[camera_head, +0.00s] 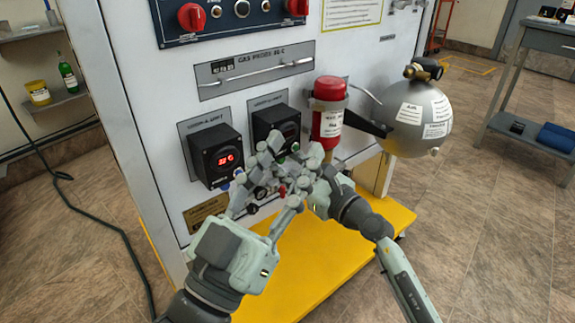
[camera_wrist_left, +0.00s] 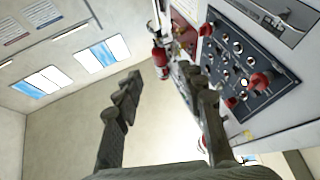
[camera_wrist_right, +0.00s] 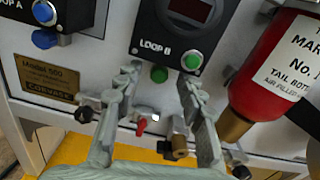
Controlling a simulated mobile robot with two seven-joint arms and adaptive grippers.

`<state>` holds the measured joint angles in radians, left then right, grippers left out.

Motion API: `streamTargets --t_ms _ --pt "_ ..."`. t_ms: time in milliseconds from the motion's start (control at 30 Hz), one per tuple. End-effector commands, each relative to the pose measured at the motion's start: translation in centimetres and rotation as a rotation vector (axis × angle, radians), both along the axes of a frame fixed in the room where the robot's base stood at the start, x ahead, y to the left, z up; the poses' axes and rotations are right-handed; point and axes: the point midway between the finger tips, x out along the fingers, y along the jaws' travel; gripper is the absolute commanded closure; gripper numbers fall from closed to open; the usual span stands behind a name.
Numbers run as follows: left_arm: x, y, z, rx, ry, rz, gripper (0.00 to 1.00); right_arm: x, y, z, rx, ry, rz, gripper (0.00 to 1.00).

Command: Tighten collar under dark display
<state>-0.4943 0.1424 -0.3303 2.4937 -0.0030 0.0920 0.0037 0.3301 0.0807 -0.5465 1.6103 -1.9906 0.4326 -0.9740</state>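The dark display box labelled LOOP B (camera_head: 276,123) is on the white cabinet front, and its dark screen shows in the right wrist view (camera_wrist_right: 190,12). Below it, a brass collar-like fitting (camera_wrist_right: 179,148) sits low between my right gripper's fingers as seen in that view, near a red lever (camera_wrist_right: 141,127). My right gripper (camera_wrist_right: 155,85) is open and empty in front of the panel. My left gripper (camera_wrist_left: 160,78) is open and empty; its fingers overlap the right gripper in the head view. The grippers hide most of the lower fittings there.
A lit display box (camera_head: 216,154) is left of the dark one. A red cylinder (camera_head: 329,112) and a grey round tank (camera_head: 417,118) are to the right. A yellow base (camera_head: 305,275) lies below. A grey table (camera_head: 545,40) stands at far right.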

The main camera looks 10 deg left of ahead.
Motion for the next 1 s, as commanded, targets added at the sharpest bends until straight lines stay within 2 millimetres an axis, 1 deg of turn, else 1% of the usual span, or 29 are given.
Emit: streamTargets --t_ms 100,300,600,633,833,1000 --pt "0.0 0.0 0.1 -0.002 -0.009 0.001 0.6 0.2 0.3 0.0 0.001 0.001 0.0 0.61" --pt "0.0 0.0 0.1 -0.003 -0.009 0.0 0.6 0.2 0.3 0.0 0.001 0.001 0.0 0.61" --pt "0.0 0.0 0.1 -0.003 -0.008 0.0 0.6 0.2 0.3 0.0 0.001 0.001 0.0 0.98" --pt "0.0 0.0 0.1 -0.003 -0.007 0.0 0.6 0.2 0.3 0.0 0.001 0.001 0.0 1.0" --pt "0.1 0.0 0.1 0.005 0.009 0.001 0.6 0.2 0.3 0.1 0.009 0.011 0.0 1.0" --pt "1.1 -0.1 -2.6 0.069 0.165 0.005 0.6 0.2 0.3 0.2 0.049 0.067 0.001 1.0"
